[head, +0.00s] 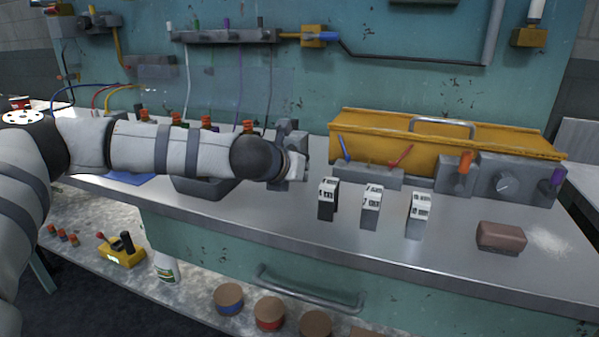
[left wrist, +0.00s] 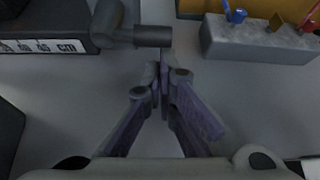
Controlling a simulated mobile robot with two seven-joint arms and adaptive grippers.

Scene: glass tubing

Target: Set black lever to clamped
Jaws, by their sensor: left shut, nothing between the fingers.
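In the left wrist view, a dark grey lever-like part (left wrist: 130,35) with a thick rounded arm and a short cylindrical end lies just beyond my fingertips. It looks like the black lever, but I cannot tell its setting. My left gripper (left wrist: 164,68) is shut and empty, its tips close to the cylindrical end; contact is unclear. In the head view my left gripper (head: 297,172) is over the bench, beside a grey upright block (head: 291,133). My forearm and wrist hide much of that area. My right gripper is in neither view.
A grey block with blue, yellow and red levers (head: 367,177) stands right of the gripper, before a yellow toolbox (head: 390,130). Three small blocks (head: 371,207) stand near the front edge. A reddish-brown block (head: 501,237) lies at right. Flasks with orange caps (head: 207,123) stand behind my arm.

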